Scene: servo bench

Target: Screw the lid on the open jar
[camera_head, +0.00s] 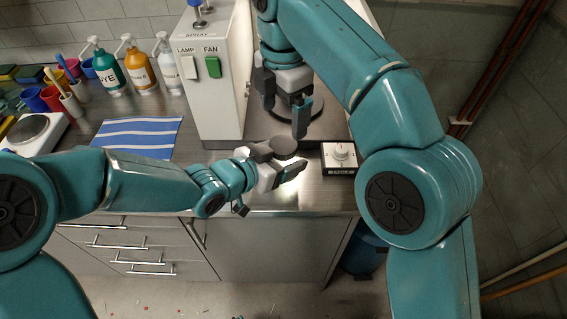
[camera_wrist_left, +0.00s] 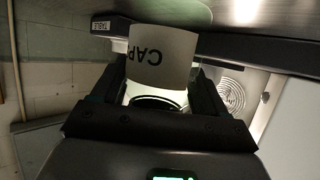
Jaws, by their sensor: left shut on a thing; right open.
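A white cylinder marked "CAP" (camera_wrist_left: 165,55) stands between the two dark fingers of my left gripper in the left wrist view. My left gripper (camera_head: 282,162) is shut on it over the front part of the bench in the head view, where the fingers mostly hide it. A pale ring with a dark round edge (camera_wrist_left: 157,101) shows just below the cylinder in the wrist view. I cannot tell whether it is a jar mouth or a lid. My right gripper (camera_head: 283,103) is open and points down, behind and above the left one. Nothing clear shows between its fingers.
A white cabinet (camera_head: 213,100) with LAMP and FAN switches stands behind the left gripper. A dial box labelled TABLE (camera_head: 340,158) sits just right of it. A striped cloth (camera_head: 137,137), pump bottles (camera_head: 142,68), cups and a scale (camera_head: 35,134) lie to the left.

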